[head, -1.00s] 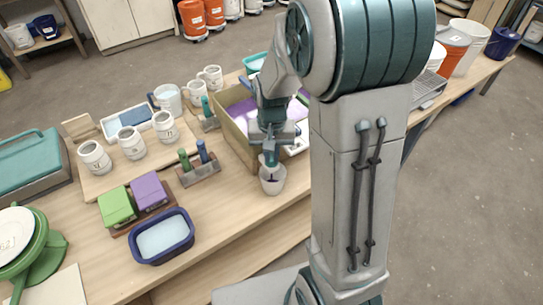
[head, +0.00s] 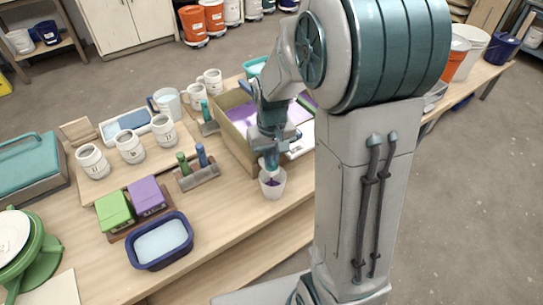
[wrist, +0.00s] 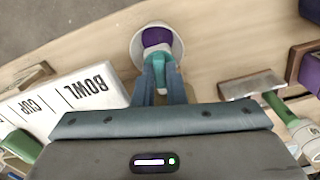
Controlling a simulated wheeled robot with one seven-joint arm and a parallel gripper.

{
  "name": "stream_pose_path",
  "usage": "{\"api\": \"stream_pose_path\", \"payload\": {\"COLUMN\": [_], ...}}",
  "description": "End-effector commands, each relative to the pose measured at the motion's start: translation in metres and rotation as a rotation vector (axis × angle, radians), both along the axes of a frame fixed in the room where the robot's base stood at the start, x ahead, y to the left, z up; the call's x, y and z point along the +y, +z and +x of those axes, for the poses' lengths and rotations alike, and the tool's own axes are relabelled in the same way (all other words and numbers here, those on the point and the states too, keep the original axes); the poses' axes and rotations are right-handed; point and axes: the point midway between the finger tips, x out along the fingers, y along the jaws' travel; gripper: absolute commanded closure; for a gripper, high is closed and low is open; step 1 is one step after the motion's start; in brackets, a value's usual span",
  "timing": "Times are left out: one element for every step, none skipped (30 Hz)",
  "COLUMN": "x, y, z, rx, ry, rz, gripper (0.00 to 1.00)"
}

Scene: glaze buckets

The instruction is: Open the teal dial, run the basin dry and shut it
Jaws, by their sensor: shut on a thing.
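My gripper (wrist: 161,82) is shut on a small teal piece (wrist: 165,70). A pale part and a purple patch lie beyond it, inside the mouth of a white cup (head: 272,190). The cup also shows in the wrist view (wrist: 135,50). I cannot tell whether the purple is liquid or part of the held thing. The cup stands upright near the table's front edge, right below my gripper. A navy basin (head: 136,262) with pale contents sits at the front left. I cannot make out a dial clearly.
A tan box (head: 232,140) with purple contents stands behind my gripper. To the left are a tool holder (head: 200,178), a green block (head: 114,210), a purple block (head: 148,195) and several white mugs (head: 130,147). A lettered board (wrist: 85,95) lies beside the cup.

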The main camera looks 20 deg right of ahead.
Motion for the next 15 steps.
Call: {"api": "stream_pose_path", "payload": {"x": [-0.0001,-0.0001,-0.0001,-0.0001,-0.0001,-0.0001,-0.0001,-0.0002,-0.0002,-0.0002,-0.0003,-0.0003,-0.0004,-0.0004,-0.0004], "y": [0.0009,0.0009,0.0009,0.0009,0.0009,0.0008,0.0008,0.0007,0.0007,0.0006,0.0006,0.0005,0.0004,0.0004,0.0003], "z": [0.0003,0.0004,0.0003,0.0004,0.0004,0.0003,0.0003,0.0003,0.0003,0.0003,0.0002,0.0002,0.0002,0.0002,0.0001], "rx": [-0.001,-0.001,-0.001,-0.001,-0.001,-0.001,-0.001,-0.001,-0.001,-0.001,-0.001,-0.001,-0.001,-0.001,-0.001], "ry": [0.000,-0.001,-0.001,-0.001,-0.001,-0.001,-0.001,-0.001,-0.001,-0.001,-0.001,-0.002,-0.002,-0.002,-0.002], "rz": [0.000,0.000,0.000,0.000,0.000,0.000,0.000,0.000,0.000,0.000,0.000,0.000,0.000,0.000,0.000], "gripper": [1.00,1.00,1.00,0.86,0.78,0.67,0.67,0.67,0.67,0.67,0.67,0.67,0.67,0.67,0.67]}}
